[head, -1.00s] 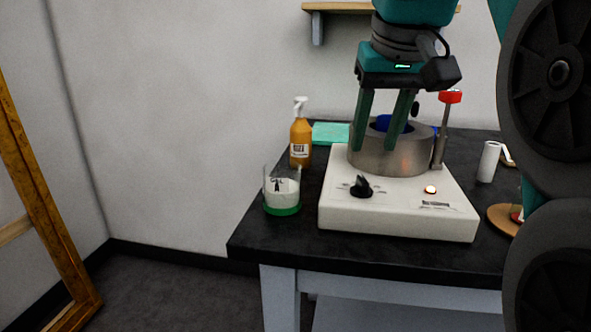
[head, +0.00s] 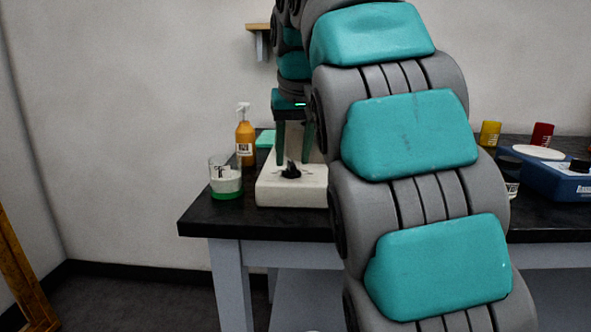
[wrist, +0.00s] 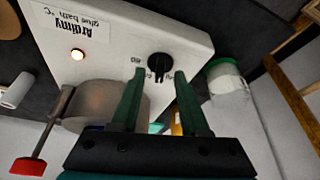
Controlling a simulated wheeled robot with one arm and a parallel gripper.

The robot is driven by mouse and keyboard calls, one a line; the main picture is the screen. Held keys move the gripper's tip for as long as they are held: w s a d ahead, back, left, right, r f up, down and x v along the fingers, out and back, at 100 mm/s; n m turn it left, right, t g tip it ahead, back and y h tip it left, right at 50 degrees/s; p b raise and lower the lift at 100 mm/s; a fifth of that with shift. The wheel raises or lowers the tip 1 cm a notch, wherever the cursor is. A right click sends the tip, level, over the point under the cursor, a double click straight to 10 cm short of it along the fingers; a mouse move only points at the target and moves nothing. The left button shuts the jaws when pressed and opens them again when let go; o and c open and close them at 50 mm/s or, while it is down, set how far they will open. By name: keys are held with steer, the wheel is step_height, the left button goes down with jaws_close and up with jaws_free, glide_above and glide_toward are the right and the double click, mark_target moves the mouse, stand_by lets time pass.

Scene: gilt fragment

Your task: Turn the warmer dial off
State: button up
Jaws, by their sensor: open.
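The white warmer (head: 283,193) stands on the black bench top in the head view, its right part hidden by my arm. Its black dial (head: 291,170) is on the front left of its top face. In the wrist view, the dial (wrist: 159,66) shows just beyond and between my fingertips, with printed numbers beside it. My gripper (wrist: 159,76) is open, its green fingers apart and pointing at the dial; contact cannot be told. In the head view, my gripper (head: 294,158) is over the warmer by the dial.
A glass beaker with a green base (head: 226,180) stands close left of the warmer, with an orange spray bottle (head: 245,143) behind it. In the wrist view, a metal pot (wrist: 100,105) and a red-handled rod (wrist: 27,166) are near my fingers. A blue device (head: 555,180) is at right.

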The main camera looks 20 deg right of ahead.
steer(key=shift+w+f, duration=0.35)
steer(key=shift+f, duration=0.3)
steer(key=shift+c, duration=0.3)
jaws_close()
